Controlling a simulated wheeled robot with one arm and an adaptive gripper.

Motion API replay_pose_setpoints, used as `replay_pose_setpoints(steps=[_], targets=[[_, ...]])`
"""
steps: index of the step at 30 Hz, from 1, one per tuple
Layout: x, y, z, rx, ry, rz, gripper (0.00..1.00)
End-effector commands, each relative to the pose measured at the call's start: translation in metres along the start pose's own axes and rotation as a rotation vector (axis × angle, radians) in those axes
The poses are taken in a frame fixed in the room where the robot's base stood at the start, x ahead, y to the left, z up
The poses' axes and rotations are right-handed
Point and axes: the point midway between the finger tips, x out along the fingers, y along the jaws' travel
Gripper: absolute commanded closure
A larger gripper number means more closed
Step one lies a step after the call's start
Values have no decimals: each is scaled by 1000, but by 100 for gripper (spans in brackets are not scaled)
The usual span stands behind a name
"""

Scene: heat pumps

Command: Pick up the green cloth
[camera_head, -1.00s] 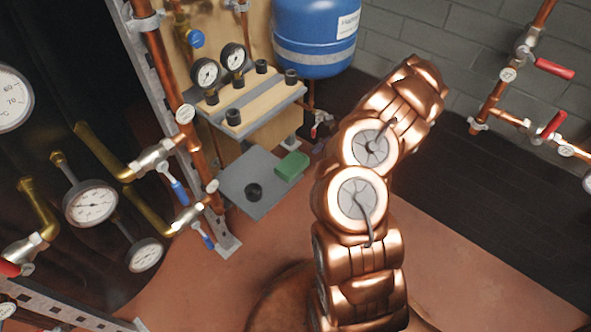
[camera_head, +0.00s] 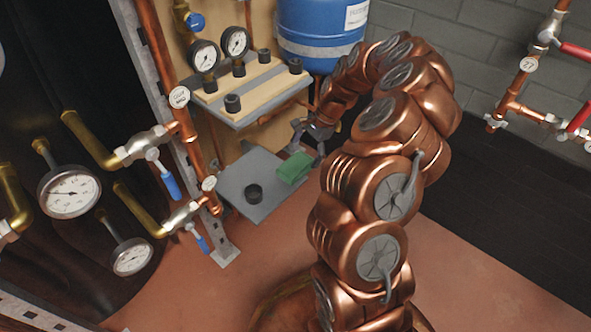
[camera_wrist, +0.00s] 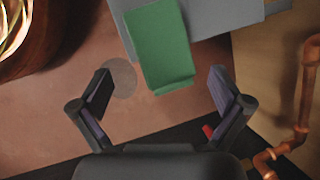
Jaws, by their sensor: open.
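The green cloth (camera_head: 295,168) is a block-like folded piece lying at the right edge of the low grey shelf (camera_head: 234,193). In the wrist view the cloth (camera_wrist: 160,45) is at the top middle, its near end overhanging the shelf's edge. My gripper (camera_head: 309,142) is just behind and right of the cloth in the head view, partly hidden by its small size and my arm. In the wrist view my gripper (camera_wrist: 160,82) is open and empty, its fingers spread wider than the cloth. The cloth's near end lies between the finger lines; neither finger appears to touch it.
A black ring-like part (camera_head: 254,193) stands on the same shelf. Above it is a wooden-topped shelf (camera_head: 248,98) with several black caps. A blue tank (camera_head: 318,35) stands behind. Copper pipes and gauges (camera_head: 70,191) crowd the left; red-handled valves (camera_head: 577,52) are at right.

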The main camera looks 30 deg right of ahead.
Motion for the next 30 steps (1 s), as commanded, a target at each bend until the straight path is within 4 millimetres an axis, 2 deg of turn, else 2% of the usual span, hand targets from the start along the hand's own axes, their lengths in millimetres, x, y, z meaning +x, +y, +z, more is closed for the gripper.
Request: replay_pose_setpoints(steps=[5, 15, 23, 25, 30], targets=[[12, 0, 0, -1, -1, 0, 0], [53, -1, 0, -1, -4, 3, 0], [56, -2, 1, 0, -3, 1, 0], [56, -2, 1, 0, -3, 2, 4], [56, -2, 1, 0, -3, 1, 22]])
